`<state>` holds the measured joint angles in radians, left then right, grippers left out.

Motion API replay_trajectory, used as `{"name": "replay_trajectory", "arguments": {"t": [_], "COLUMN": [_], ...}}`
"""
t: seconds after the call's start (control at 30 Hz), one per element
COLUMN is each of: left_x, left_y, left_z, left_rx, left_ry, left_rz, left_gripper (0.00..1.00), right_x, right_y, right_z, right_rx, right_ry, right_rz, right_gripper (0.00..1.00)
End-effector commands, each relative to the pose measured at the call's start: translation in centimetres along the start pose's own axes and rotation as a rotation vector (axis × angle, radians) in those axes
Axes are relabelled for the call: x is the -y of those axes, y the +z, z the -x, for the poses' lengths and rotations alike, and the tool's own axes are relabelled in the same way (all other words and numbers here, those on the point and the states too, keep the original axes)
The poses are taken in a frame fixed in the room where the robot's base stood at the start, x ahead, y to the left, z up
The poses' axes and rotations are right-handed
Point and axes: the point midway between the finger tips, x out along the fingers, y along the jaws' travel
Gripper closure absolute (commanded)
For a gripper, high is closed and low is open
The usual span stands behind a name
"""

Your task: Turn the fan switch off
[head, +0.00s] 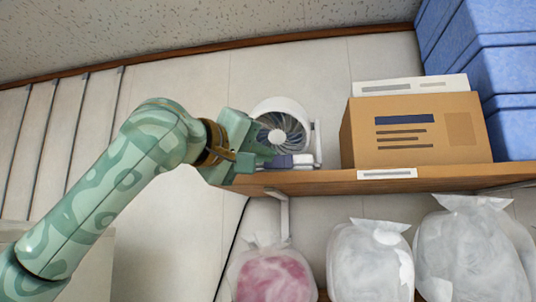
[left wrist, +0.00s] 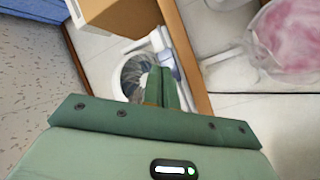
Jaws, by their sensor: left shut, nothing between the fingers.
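A small white fan (head: 281,125) with a round cage stands on a wooden shelf (head: 330,182). At its foot is a base with a dark blue-grey part (head: 279,161) and a pale part. I cannot make out the switch or its position. My left gripper (head: 268,152) is shut and empty, its fingertips close in front of the fan's lower left side. In the left wrist view the shut fingers (left wrist: 162,80) overlap the fan (left wrist: 136,75) and hide part of it; I cannot tell whether they touch. My right gripper is not in view.
A cardboard box (head: 415,132) stands right of the fan on the shelf, with blue stacked bins (head: 490,60) beyond. Several clear bags, one with pink contents (head: 272,277), sit below the shelf.

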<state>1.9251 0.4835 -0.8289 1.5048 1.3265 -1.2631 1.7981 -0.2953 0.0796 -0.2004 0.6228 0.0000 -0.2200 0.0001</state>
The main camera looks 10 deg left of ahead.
Motion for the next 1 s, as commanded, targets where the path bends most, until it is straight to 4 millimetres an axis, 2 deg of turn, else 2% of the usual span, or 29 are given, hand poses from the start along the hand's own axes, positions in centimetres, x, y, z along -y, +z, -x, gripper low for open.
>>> {"name": "replay_trajectory", "arguments": {"t": [0.1,0.33,1.0], "left_x": [0.4,1.2,1.4], "left_y": [-0.8,-1.3,-1.3], "left_z": [-1.2,-2.4,-2.6], "left_rx": [0.002,0.001,0.001], "left_ry": [-0.002,0.000,0.000], "left_rz": [0.002,-0.001,-0.001], "left_gripper": [1.00,1.00,1.00], "right_x": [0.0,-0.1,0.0], "right_y": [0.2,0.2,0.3], "right_z": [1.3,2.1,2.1], "right_rx": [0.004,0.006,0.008], "right_ry": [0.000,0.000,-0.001], "right_rz": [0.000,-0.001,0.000], "right_gripper": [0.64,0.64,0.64]}}
